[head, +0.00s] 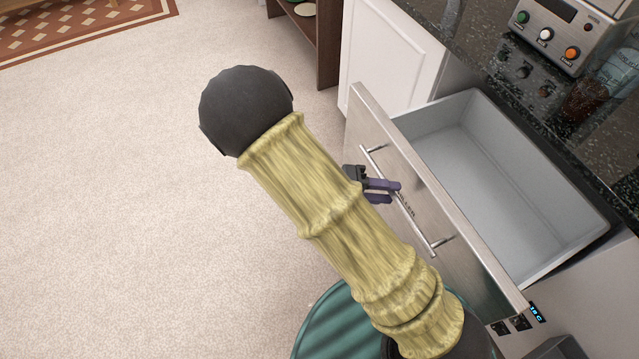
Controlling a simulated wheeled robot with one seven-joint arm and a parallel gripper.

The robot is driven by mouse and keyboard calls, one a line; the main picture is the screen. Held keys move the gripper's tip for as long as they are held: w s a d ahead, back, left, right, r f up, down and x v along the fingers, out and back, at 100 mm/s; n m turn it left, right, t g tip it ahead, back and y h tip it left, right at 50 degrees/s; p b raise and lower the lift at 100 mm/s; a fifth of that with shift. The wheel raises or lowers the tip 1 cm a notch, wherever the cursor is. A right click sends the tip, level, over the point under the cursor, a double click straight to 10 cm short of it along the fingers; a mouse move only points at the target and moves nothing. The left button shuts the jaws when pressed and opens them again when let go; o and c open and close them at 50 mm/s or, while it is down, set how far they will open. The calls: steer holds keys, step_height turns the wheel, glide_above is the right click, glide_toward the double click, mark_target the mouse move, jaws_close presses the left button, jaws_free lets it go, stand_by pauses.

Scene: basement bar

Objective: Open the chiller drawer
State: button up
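The chiller drawer (436,208) has a brushed steel front and stands pulled out from the counter at the right of the head view. Its grey inner bin (500,185) shows and looks empty. A long bar handle (415,219) runs along the front. My gripper (391,190) is at the handle's middle, with its dark purple fingers reaching to the bar. My arm hides part of the gripper, and I cannot tell whether the fingers are closed around the bar or only beside it.
A black speckled countertop (470,38) lies above the drawer, with a steel appliance (565,32) with coloured knobs on it. A white cabinet door (390,55) and a brown shelf (318,40) stand beyond. Pale carpet (120,220) at the left is clear.

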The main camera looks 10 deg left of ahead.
steer(key=p+v, duration=0.1)
steer(key=v, duration=1.4)
steer(key=shift+s+a, duration=0.2)
steer(key=shift+a, duration=0.2)
